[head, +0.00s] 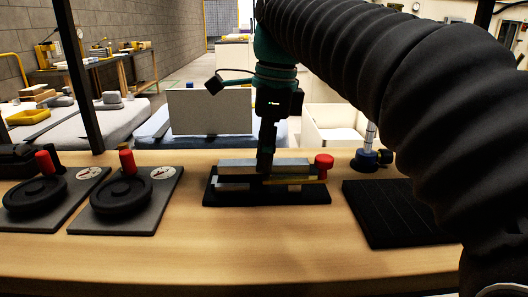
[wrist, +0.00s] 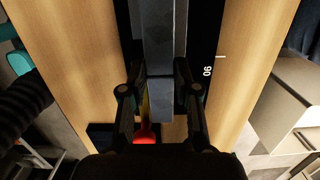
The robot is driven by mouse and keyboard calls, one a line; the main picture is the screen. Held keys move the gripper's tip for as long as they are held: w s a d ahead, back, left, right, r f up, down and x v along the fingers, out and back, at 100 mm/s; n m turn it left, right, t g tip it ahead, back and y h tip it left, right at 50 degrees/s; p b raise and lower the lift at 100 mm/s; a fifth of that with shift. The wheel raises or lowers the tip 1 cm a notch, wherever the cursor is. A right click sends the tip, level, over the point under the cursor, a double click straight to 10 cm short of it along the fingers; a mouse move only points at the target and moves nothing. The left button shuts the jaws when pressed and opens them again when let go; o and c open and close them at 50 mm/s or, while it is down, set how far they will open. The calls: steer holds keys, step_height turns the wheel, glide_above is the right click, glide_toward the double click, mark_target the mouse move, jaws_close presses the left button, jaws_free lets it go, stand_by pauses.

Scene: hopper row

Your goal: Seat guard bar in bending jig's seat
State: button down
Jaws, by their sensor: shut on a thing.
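The bending jig (head: 317,196) stands mid-bench in the head view, a dark base with a red knob at its right end. A long grey guard bar (head: 292,162) lies lengthwise over it. My gripper (head: 265,168) points down at the bar and is shut on it. In the wrist view the guard bar (wrist: 162,85) runs up the picture between my fingers (wrist: 162,100). It looks roughly in line with the jig base (wrist: 203,45), which carries a "90" mark. A yellow strip shows beside the bar. I cannot tell whether the bar rests in the seat; its underside is hidden.
Two dark plates with black handwheels (head: 122,197) and red grips stand on the left. A black ribbed mat (head: 385,212) lies on the right, with a blue-based fixture (head: 371,157) behind it. The wooden bench (head: 250,240) is clear in front of the jig.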

steer(key=shift+f, duration=0.45)
steer(key=c, duration=0.8)
jaws_free()
steer(key=shift+o, duration=0.2)
steer(key=shift+r, duration=0.15)
